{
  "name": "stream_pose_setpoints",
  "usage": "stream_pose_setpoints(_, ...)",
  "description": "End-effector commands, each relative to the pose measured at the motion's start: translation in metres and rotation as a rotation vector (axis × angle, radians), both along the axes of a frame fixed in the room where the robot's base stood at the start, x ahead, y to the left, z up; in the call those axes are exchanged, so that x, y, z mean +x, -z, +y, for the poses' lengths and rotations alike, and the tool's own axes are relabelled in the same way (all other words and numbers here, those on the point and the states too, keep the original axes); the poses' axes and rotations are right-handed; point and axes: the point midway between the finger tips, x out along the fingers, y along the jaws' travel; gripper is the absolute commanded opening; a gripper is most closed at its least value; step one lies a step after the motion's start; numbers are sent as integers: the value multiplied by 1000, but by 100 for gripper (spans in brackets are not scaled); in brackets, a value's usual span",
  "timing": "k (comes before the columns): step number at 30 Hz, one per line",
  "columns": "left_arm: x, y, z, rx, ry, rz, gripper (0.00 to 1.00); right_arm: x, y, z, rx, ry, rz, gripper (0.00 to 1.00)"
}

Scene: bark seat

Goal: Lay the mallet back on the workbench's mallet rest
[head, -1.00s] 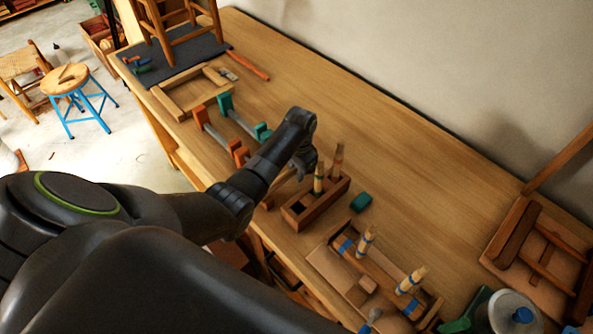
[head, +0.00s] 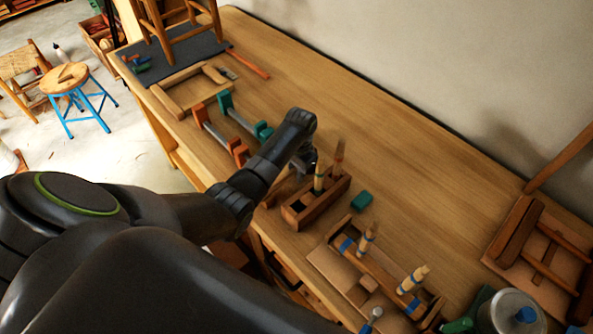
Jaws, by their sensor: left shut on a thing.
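My left arm reaches across the workbench (head: 400,150) from the left. Its gripper (head: 308,163) is beyond the wrist, low over the bench, just left of a wooden tool block. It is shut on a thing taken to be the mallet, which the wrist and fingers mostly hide. A brown wooden piece (head: 278,190) shows between my forearm and the block; I cannot tell whether it is part of the mallet or of its rest. The mallet rest cannot be made out for certain. My right gripper is not in view.
The tool block (head: 317,205) holds upright wooden-handled tools close to the gripper. A teal block (head: 361,201) lies right of it. Orange and green clamps (head: 240,122) lie to the left. A wooden frame (head: 378,275) with pale pegs is nearer. The bench toward the wall is clear.

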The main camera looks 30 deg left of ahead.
Motion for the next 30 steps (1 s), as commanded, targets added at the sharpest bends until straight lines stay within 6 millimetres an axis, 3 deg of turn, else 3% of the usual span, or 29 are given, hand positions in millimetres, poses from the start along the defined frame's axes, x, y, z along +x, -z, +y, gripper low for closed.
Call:
stream_pose_setpoints(3,1,1,0,0,1,-2,0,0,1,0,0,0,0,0)
stream_pose_setpoints(4,1,1,0,0,1,-3,24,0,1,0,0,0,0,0)
stream_pose_setpoints(9,1,1,0,0,1,-1,46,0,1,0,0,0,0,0)
stream_pose_setpoints(20,0,-2,0,0,0,1,46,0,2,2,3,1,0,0)
stream_pose_setpoints(26,3,-31,-1,0,0,-5,46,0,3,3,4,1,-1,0)
stream_pose_setpoints(30,6,-64,-2,0,2,-8,46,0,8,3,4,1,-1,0)
